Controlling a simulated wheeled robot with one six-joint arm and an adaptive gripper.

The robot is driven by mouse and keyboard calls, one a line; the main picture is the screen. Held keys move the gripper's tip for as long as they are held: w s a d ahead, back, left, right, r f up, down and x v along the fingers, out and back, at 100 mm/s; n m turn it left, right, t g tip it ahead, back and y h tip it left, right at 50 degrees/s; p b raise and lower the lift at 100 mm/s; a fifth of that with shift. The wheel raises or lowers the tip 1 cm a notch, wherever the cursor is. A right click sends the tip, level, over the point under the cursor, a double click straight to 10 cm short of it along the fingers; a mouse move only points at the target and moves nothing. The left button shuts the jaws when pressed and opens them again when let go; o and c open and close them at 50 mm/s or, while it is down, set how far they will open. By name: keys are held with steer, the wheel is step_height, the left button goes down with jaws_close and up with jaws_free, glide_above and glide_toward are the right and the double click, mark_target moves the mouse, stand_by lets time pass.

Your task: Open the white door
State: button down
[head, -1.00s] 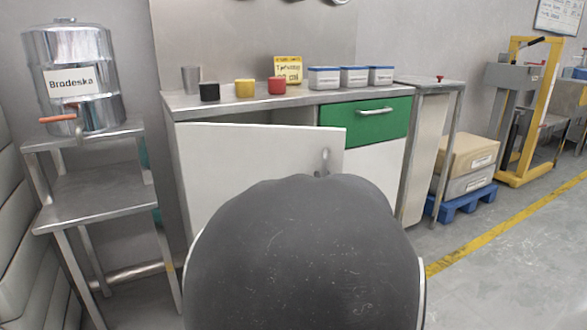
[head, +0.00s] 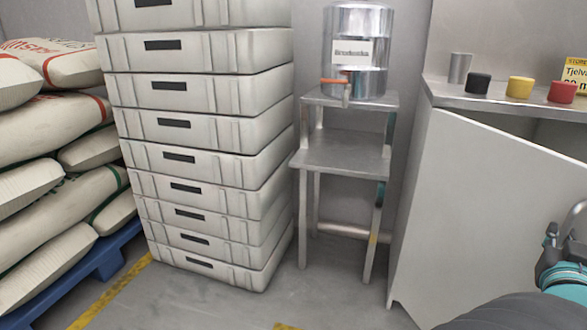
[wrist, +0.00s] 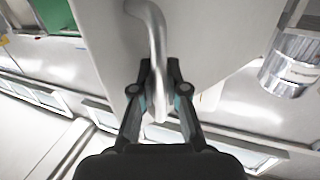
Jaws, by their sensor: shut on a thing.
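The white door (head: 480,215) of the cabinet stands partly open in the head view, hinged at its left edge, with a dark gap showing above its top edge. In the wrist view the white door (wrist: 215,40) fills the upper middle, and its curved metal handle (wrist: 152,30) comes down between the fingers. My gripper (wrist: 160,95) is shut on that handle. In the head view part of my gripper (head: 558,255) shows at the right edge, by the door's free side; its fingertips are hard to make out there.
A steel stand (head: 345,155) with a metal tank (head: 355,25) stands left of the door. Tall stacked grey crates (head: 210,135) and sacks (head: 60,150) on a blue pallet (head: 85,275) are further left. Small cups (head: 519,87) sit on the counter. Floor before the stand is clear.

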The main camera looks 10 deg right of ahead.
mark_target(583, 176)
steer(key=c, duration=1.2)
jaws_free()
steer(key=shift+s, duration=0.1)
step_height(583, 176, up, 10)
steer(key=shift+r, duration=0.1)
